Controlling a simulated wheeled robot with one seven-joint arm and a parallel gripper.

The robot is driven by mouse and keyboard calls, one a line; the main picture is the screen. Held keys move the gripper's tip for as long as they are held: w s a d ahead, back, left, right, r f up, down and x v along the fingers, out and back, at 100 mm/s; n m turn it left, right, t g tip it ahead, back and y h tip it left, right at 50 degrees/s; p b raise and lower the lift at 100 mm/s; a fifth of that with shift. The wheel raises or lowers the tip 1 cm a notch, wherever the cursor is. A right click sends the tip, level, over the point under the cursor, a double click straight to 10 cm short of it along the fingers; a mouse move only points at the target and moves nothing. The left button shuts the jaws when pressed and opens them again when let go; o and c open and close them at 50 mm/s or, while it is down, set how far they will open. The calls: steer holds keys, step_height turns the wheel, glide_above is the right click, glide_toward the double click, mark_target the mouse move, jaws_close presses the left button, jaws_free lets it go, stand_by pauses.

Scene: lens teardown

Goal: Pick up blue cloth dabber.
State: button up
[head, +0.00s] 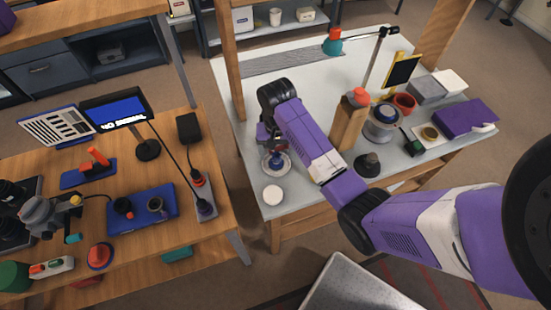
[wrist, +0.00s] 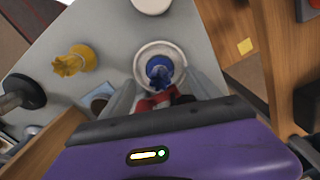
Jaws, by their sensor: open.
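The blue cloth dabber (wrist: 160,70) sits in a round pale dish (wrist: 146,49) in the wrist view, with its ruffled blue top facing the camera. In the head view the blue dabber (head: 283,160) and its dish (head: 268,168) are at the near left of the white table, partly hidden by my gripper (head: 272,150). My gripper (wrist: 163,88) is open, just above the dabber. Its grey fingers show on either side of a red part close to the dabber. I cannot tell whether they touch it.
A white disc (head: 273,195) lies in front of the dish. A wooden block (head: 346,124) and a dark knob (head: 368,164) stand to the right. The table's left edge is close.

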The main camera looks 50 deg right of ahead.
mark_target(276, 155)
steer(key=shift+f, duration=1.6)
steer(key=c, duration=1.4)
steer(key=shift+r, duration=0.15)
